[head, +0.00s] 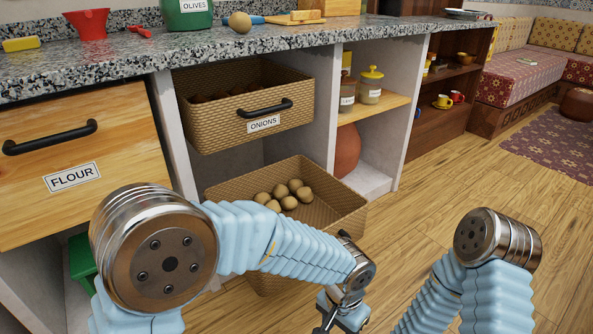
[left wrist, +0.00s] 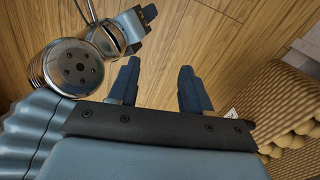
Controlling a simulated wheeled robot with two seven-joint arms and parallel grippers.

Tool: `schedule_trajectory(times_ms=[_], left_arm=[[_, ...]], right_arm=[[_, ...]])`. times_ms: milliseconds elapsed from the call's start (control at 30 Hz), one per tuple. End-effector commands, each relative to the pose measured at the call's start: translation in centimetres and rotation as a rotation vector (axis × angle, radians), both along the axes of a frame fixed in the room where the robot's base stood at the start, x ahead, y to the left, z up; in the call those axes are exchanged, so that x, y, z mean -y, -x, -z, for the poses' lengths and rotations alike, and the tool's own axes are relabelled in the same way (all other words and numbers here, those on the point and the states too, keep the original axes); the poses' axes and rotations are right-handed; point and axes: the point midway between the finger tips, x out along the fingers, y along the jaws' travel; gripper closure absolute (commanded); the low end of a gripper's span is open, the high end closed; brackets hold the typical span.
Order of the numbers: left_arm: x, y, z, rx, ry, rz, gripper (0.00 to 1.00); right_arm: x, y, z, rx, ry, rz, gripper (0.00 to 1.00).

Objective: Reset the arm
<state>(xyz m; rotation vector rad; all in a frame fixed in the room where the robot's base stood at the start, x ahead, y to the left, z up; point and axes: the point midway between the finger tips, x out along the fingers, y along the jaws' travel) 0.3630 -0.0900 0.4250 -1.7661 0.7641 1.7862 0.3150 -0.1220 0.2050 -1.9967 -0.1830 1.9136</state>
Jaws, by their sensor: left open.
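My left arm comes in from the lower left of the head view and bends right across the front of the counter. My left gripper (head: 330,322) hangs at the bottom edge, cut off by the frame, in front of the lower wicker basket (head: 325,207). In the left wrist view, my left gripper (left wrist: 159,65) has its two dark fingers apart with only wood floor between them. My right arm is at the lower right of the head view, its gripper out of that frame. Part of my right gripper (left wrist: 130,30) appears at the upper left of the wrist view; its jaw state is unclear.
The lower basket is pulled out and holds several potatoes (head: 285,193). The ONIONS basket (head: 240,105) above is also out. The FLOUR drawer (head: 75,160) is at left. The granite counter (head: 270,45) carries a red bowl (head: 87,23). Wood floor (head: 420,215) is open at right.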

Motion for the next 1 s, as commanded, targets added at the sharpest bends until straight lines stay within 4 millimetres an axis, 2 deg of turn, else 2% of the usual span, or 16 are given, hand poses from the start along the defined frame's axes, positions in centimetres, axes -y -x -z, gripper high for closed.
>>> schedule_trajectory(times_ms=[33, 100, 267, 400, 500, 600, 733, 1000], left_arm=[[-1.3, -0.4, 0.9, -0.029, 0.022, -0.041, 0.52], [-2.8, -0.8, 2.8, -0.063, 0.066, -0.104, 0.52], [-7.7, -0.8, 7.2, -0.133, 0.181, -0.308, 0.52], [-13.7, 1.1, 10.9, -0.157, 0.281, -0.587, 0.52], [-17.2, 3.0, 12.5, -0.137, 0.313, -0.761, 0.52], [-19.4, 4.4, 13.3, -0.115, 0.319, -0.871, 0.52], [-20.6, 5.1, 13.8, -0.096, 0.318, -0.929, 0.52], [-20.7, 5.1, 13.9, -0.092, 0.318, -0.932, 0.52]], right_arm=[[0.0, 0.0, -1.0, 0.000, 0.000, -0.001, 0.57], [-0.1, 0.0, -1.7, 0.001, 0.000, -0.002, 0.57], [-0.2, 0.1, -3.9, 0.001, -0.001, -0.004, 0.57], [-0.3, 0.2, -6.4, 0.001, -0.002, -0.007, 0.57], [-0.4, 0.2, -7.5, 0.000, -0.002, -0.009, 0.57], [-0.5, 0.3, -8.1, 0.001, -0.003, -0.010, 0.57], [-0.5, 0.3, -8.2, 0.001, -0.003, -0.010, 0.57], [-0.5, 0.3, -8.1, 0.002, -0.002, -0.010, 0.57]])
